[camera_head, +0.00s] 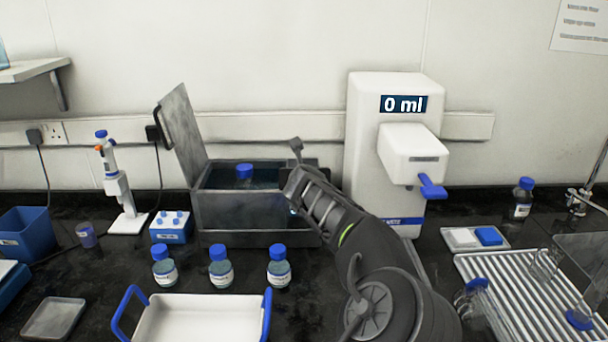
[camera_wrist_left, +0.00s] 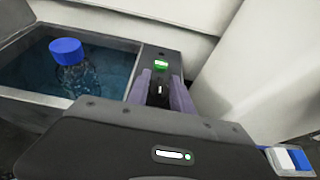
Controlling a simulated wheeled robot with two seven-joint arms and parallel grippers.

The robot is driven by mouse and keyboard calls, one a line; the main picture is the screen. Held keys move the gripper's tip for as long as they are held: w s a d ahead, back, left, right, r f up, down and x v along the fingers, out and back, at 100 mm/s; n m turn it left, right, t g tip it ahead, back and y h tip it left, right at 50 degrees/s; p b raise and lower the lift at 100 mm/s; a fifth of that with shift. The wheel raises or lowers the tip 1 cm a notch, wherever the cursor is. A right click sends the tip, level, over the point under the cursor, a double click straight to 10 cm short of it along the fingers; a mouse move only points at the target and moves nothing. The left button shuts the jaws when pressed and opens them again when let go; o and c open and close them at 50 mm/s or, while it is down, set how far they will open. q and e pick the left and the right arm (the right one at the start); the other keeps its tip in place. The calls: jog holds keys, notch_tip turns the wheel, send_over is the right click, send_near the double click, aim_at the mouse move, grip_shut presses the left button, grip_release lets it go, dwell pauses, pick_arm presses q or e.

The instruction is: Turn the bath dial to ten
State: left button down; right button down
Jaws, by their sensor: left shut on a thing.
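The grey water bath (camera_head: 240,210) stands at the back centre with its lid raised; its control panel (camera_wrist_left: 150,62) is at the bath's right end. My left gripper (camera_head: 293,190) reaches this end and hides most of the panel in the head view. In the left wrist view its two fingers (camera_wrist_left: 161,92) are closed around the dark bath dial (camera_wrist_left: 158,90). A small green display (camera_wrist_left: 161,64) sits just beyond the dial; its reading is too small to tell. The dial's scale is hidden. My right gripper is not in view.
A blue-capped bottle (camera_head: 244,172) stands in the bath water. A white dispenser (camera_head: 385,120) reading "0 ml" stands close to the right of my arm. Several blue-capped bottles (camera_head: 219,268) and a white tray (camera_head: 200,315) with blue handles are in front. A rack (camera_head: 500,285) lies at right.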

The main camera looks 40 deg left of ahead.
pick_arm(q)
jog(key=shift+h, duration=0.3)
jog(key=shift+m+t+h+b, duration=0.4)
jog(key=shift+m+t+b, duration=0.15)
jog(key=shift+m, duration=0.15)
jog(key=shift+a+m+t+h, duration=0.1)
jog(key=shift+m+t+h, duration=0.25)
jog(key=shift+m+h, duration=0.45)
jog(key=m+h, duration=0.3)
jog(key=h, duration=0.1)
jog(key=shift+s+a+t, duration=0.1)
jog(key=shift+a+t, duration=0.05)
jog(key=shift+t, duration=0.25)
jog(key=m+h, duration=0.3)
jog(key=shift+r+m+h+p, duration=0.1)
jog(key=shift+m+h+p, duration=0.4)
jog(key=shift+h+p, duration=0.1)
jog(key=m+g+h+p, duration=0.1)
jog(key=m+h+p, duration=0.1)
jog(key=p, duration=0.3)
jog(key=m+g+h+p, duration=0.1)
jog(key=m+h+p, duration=0.2)
jog(key=p, duration=0.2)
jog(key=shift+d+r+g, duration=0.2)
jog(key=shift+g, duration=0.1)
jog(key=shift+f+h+p, duration=0.15)
jog(key=shift+h+p, duration=0.25)
jog(key=shift+p, duration=0.05)
jog(key=shift+f+m+g, duration=0.15)
jog(key=shift+m+g, duration=0.15)
